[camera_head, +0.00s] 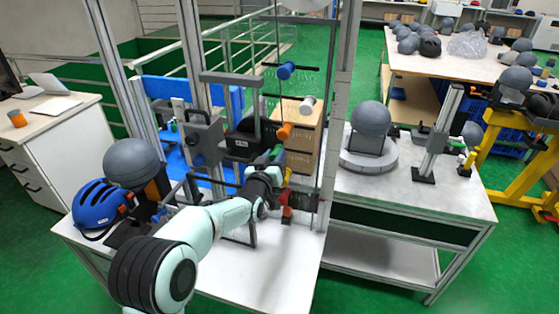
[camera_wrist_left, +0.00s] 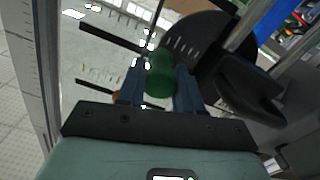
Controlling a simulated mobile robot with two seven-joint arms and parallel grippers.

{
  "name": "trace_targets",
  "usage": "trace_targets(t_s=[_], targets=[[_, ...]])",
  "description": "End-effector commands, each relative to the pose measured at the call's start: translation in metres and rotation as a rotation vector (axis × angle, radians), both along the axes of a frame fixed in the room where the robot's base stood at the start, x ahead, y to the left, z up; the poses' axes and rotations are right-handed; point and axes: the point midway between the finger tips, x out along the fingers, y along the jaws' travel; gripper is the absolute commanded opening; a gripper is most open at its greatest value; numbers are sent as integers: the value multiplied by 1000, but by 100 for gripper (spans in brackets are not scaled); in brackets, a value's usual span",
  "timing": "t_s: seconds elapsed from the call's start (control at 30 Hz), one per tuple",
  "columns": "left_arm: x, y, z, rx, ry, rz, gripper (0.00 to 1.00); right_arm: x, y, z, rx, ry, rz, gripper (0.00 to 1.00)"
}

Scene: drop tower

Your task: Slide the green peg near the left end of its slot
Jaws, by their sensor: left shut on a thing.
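The green peg (camera_wrist_left: 160,76) shows in the left wrist view between the two dark blue-grey fingers of my left gripper (camera_wrist_left: 159,92), which is shut on it. In the head view my left gripper (camera_head: 272,158) reaches into the drop tower, just below the orange peg (camera_head: 285,131). There the green peg is largely hidden by the gripper and the parts around it. The slot of the green peg and its left end are not clearly visible. My right gripper is not in view.
A blue peg (camera_head: 285,70) and a white peg (camera_head: 307,104) stick out above. Thin vertical rods run close to my gripper. A cardboard box (camera_head: 300,145) stands behind. A blue helmet (camera_head: 98,205) and a grey ball (camera_head: 131,162) are at the left.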

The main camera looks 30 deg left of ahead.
Motion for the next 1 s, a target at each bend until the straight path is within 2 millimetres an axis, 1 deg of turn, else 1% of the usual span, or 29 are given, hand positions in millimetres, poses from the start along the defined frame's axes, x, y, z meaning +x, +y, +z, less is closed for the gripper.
trace_targets(t_s=[0.03, 0.07, 0.1, 0.13, 0.5, 0.63, 0.77, 1.0], targets=[[-3, 11, 7, 5, -15, 21, 0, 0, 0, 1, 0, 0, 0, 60], [-3, 11, 7, 4, -15, 21, 45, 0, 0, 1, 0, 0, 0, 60], [-3, 11, 7, 4, -15, 21, 58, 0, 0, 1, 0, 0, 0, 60], [-2, 10, 7, 4, -15, 20, 60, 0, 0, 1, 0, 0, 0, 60], [-1, 4, 3, 2, -7, 9, 60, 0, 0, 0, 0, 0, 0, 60], [-7, 3, 4, 0, -7, 8, 60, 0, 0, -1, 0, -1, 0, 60], [-24, -2, 3, -2, -8, 7, 60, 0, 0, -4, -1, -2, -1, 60], [-76, -14, 3, -3, -9, 8, 60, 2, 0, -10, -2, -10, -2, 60]])
